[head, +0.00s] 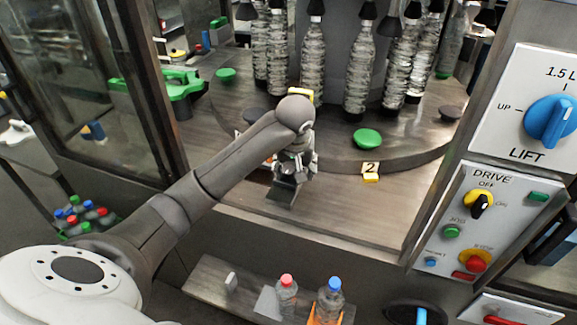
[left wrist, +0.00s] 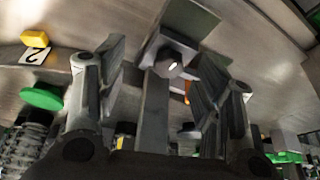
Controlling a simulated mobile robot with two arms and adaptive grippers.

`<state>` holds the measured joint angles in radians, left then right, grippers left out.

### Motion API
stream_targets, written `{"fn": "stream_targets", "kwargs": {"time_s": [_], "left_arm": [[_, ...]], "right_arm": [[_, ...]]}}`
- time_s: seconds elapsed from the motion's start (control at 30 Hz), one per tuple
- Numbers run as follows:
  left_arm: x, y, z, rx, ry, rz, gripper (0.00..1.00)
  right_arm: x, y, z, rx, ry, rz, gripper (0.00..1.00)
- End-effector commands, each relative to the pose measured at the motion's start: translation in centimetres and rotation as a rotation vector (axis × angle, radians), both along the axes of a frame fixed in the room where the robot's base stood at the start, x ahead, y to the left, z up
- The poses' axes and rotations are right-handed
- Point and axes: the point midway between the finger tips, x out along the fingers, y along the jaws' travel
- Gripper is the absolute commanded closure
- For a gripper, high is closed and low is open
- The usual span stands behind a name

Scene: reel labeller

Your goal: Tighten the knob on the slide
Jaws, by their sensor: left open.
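My left gripper (head: 293,172) is over the metal deck of the machine, pointing down, in the head view. In the left wrist view its two fingers (left wrist: 160,65) are spread apart, with nothing clamped. Between them is a small grey knob (left wrist: 168,62) with a bright spot, at the end of a metal slide bar (left wrist: 154,112). A gap shows between the knob and each finger. A grey plate (head: 283,192) shows just below the gripper in the head view; the knob itself is hidden there by the gripper. My right gripper is not in view.
Several clear bottles (head: 313,60) stand on the round turntable behind the gripper. A green pad (head: 367,138) and a yellow marker with a "2" (head: 371,172) lie to the right. A control panel (head: 478,222) stands at right. Capped bottles (head: 330,300) stand on a lower shelf.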

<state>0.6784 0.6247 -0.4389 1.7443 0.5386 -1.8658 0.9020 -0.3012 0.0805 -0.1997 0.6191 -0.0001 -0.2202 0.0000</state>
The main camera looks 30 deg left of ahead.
Motion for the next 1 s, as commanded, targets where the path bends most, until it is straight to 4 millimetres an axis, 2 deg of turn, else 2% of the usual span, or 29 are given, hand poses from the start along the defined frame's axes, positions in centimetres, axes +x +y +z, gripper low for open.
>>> {"fn": "stream_targets", "kwargs": {"time_s": [0.03, 0.1, 0.27, 0.43, 0.73, 1.0], "left_arm": [[0.6, 1.0, 1.6, 0.003, -0.011, 0.037, 0.4], [0.9, 1.7, 2.8, 0.002, -0.015, 0.075, 0.4], [1.2, 2.5, 3.8, -0.003, -0.02, 0.115, 0.4], [1.8, 3.1, 2.0, -0.001, -0.015, 0.118, 0.4], [3.5, 4.4, -3.3, -0.001, -0.016, 0.116, 0.4], [4.4, 4.8, -5.7, -0.003, -0.019, 0.114, 0.4]], "right_arm": [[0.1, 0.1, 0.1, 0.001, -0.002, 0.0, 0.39], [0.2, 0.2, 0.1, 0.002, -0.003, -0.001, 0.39], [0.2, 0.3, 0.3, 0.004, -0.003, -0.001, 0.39], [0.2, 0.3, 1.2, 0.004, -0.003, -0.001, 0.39], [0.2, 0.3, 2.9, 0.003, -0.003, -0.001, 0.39], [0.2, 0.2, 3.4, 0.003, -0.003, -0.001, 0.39]]}}
